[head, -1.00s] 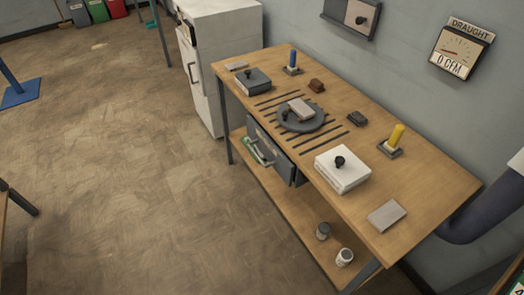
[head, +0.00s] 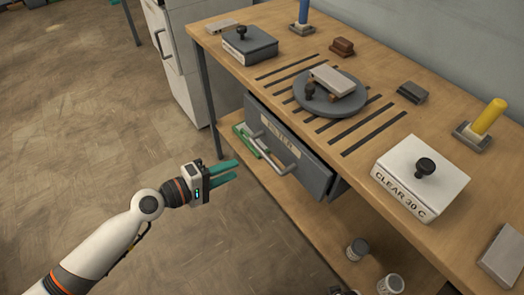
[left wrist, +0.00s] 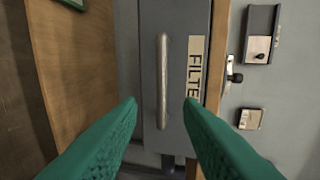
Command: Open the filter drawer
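The grey filter drawer (head: 289,155) hangs under the front edge of the workbench, with a tan "FILTER" label and a bar handle (head: 278,155). It looks shut. My left gripper (head: 236,171) has green fingers and is open and empty, in front of and to the left of the handle in the head view. In the left wrist view the handle (left wrist: 163,82) stands ahead, framed between the two spread fingertips (left wrist: 160,103), with a gap before it. The label (left wrist: 195,68) is to its right.
The workbench (head: 365,130) holds a round grey plate (head: 330,97), a white "CLEAR 30 C" box (head: 420,180) and other small items. A green item (head: 250,140) lies on the lower shelf behind the gripper, with jars (head: 357,249) farther right. Floor left is clear.

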